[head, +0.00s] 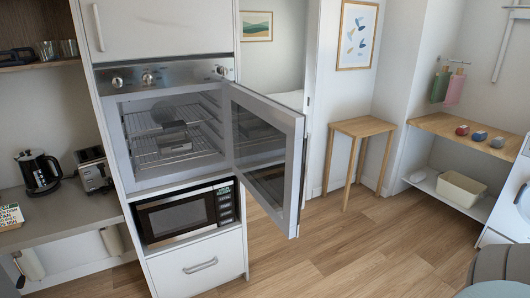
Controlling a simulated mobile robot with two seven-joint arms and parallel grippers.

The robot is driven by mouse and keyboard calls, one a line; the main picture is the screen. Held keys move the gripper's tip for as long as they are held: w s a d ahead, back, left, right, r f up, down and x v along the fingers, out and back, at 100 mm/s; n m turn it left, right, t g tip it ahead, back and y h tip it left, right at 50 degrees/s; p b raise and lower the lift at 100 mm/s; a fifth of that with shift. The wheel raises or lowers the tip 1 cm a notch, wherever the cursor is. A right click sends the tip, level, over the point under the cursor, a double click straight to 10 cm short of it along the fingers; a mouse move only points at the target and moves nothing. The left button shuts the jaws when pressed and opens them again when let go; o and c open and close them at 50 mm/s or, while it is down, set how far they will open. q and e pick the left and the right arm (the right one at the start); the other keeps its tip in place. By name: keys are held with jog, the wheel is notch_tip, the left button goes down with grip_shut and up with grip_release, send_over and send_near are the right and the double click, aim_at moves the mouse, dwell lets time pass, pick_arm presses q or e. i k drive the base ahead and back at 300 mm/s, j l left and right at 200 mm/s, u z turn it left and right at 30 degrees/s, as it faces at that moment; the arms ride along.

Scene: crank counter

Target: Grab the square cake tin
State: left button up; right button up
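The oven (122,160) in the tall white cabinet stands open. A small grey, square-looking tin (174,143) sits inside on a wire rack (140,157), near the middle of the cavity. It looks like the square cake tin, but it is small and dim, so its details are unclear. The oven door (297,170) is swung out to the right, and its dark glass faces left. Neither of my grippers is in view.
A microwave (185,216) sits below the oven, above a drawer (200,268). A kettle (38,174) and toaster (94,170) stand on the left counter. A wooden side table (357,128) stands behind the door. Wooden floor (335,255) is clear right of the door.

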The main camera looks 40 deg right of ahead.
aim_at(167, 145)
jog(key=k+l, duration=0.1)
jog(key=l, duration=0.5)
jog(key=k+l, duration=0.1)
jog(key=l, duration=0.5)
jog(key=k+l, duration=0.1)
jog(key=l, duration=0.5)
jog(key=k+l, duration=0.1)
jog(key=l, duration=0.5)
jog(key=k+l, duration=0.1)
jog(key=l, duration=0.5)
jog(key=k+l, duration=0.1)
jog(key=l, duration=0.45)
jog(key=i+j, duration=0.65)
jog(key=i, duration=0.2)
jog(key=i+j, duration=0.15)
jog(key=j, duration=0.2)
jog(key=i+j+z, duration=0.1)
jog(key=j, duration=0.3)
jog(key=i+j, duration=0.15)
jog(key=j, duration=0.2)
jog(key=i+j, duration=0.15)
jog(key=j, duration=0.25)
jog(key=i+j+z, duration=0.1)
jog(key=j, duration=0.25)
